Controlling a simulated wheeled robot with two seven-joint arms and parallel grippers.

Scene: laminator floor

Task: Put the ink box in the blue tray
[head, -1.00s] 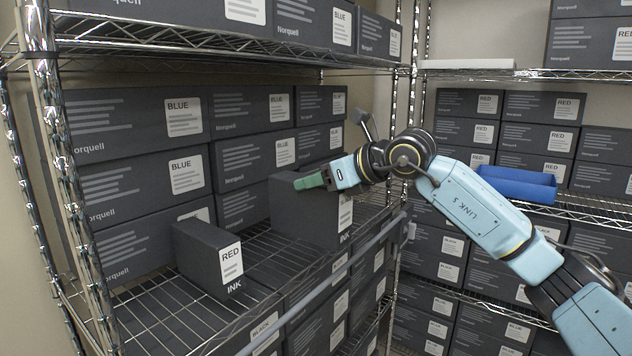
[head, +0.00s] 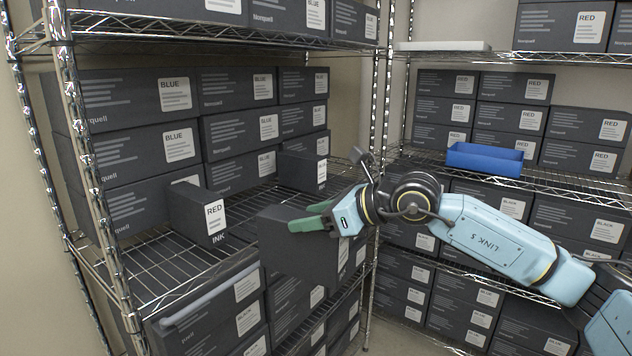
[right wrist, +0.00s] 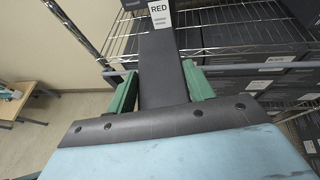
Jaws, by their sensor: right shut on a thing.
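A dark grey ink box (head: 288,243) is held by my right gripper (head: 318,220), whose green fingers are shut on its upper part. It hangs just in front of the left rack's shelf edge; its label is not visible in the head view. In the right wrist view the box (right wrist: 164,72) lies between the two green fingers. The blue tray (head: 485,160) is on the right rack's middle shelf, in front of stacked boxes, to the right of and beyond the gripper. It looks empty. My left gripper is not in view.
A box labelled RED INK (head: 197,212) and another slim dark box (head: 302,171) stand on the left wire shelf. Stacked BLUE boxes (head: 130,100) fill its back. Full lower shelves lie below.

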